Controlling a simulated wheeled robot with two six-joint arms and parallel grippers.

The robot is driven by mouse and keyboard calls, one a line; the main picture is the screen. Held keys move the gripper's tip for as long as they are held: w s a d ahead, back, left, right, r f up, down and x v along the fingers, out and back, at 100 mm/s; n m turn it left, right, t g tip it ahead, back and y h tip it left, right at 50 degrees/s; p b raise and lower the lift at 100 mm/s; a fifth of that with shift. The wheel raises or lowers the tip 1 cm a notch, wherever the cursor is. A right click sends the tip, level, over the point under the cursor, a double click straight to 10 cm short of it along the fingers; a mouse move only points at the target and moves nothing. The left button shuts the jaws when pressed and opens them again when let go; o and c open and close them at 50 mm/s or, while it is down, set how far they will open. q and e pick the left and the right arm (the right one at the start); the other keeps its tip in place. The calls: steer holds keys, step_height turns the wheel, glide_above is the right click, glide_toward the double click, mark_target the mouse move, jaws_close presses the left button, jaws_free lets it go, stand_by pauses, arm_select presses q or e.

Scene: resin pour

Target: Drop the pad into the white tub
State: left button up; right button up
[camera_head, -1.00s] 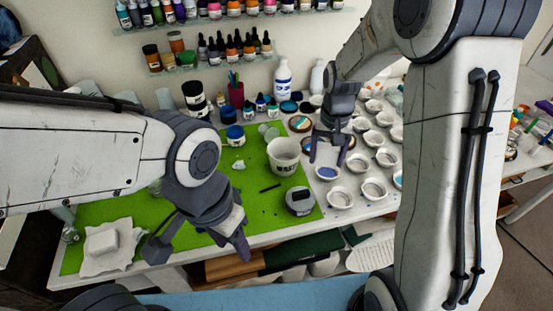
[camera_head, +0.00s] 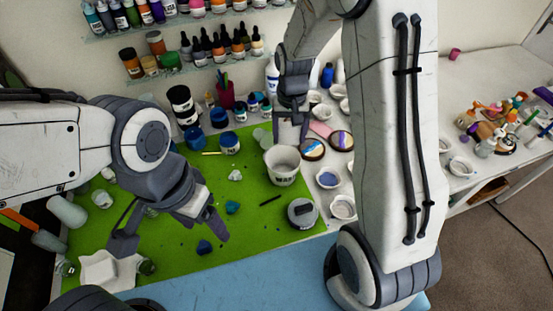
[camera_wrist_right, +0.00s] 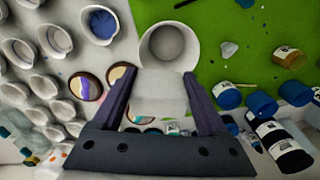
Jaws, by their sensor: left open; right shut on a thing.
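The white tub (camera_head: 283,168), a round cup with dark lettering, stands upright on the green mat; its open mouth shows in the right wrist view (camera_wrist_right: 168,42). My right gripper (camera_head: 291,133) is just behind the tub in the head view. In the right wrist view its fingers (camera_wrist_right: 160,77) are shut on a pale, flat thing that looks like the pad (camera_wrist_right: 160,100), close to the tub's rim. Height above the rim is hard to tell. In the head view the pad is not clear. My left gripper (camera_head: 174,240) is open and empty over the mat's left part.
A grey round-lidded container (camera_head: 302,213) stands in front of the tub. Several small white cups (camera_head: 342,207) and two painted discs (camera_head: 312,149) lie to its right. Blue-lidded jars (camera_head: 230,143) stand behind.

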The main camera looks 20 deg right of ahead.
arm_select(q)
step_height(320, 180, up, 9)
steer(key=p, duration=0.7)
arm_select(e)
steer(key=shift+n, duration=0.3)
steer(key=r, duration=0.1)
steer(key=s+r, duration=0.2)
steer(key=shift+r, duration=0.4)
arm_select(q)
step_height(320, 180, down, 5)
steer(key=b, duration=0.5)
steer(key=shift+s+f, duration=0.1)
steer(key=shift+f, duration=0.05)
arm_select(e)
step_height(320, 180, down, 6)
steer(key=shift+f, duration=0.2)
steer(key=shift+a, duration=0.1)
steer(key=o, duration=1.5)
steer(key=shift+r, duration=0.15)
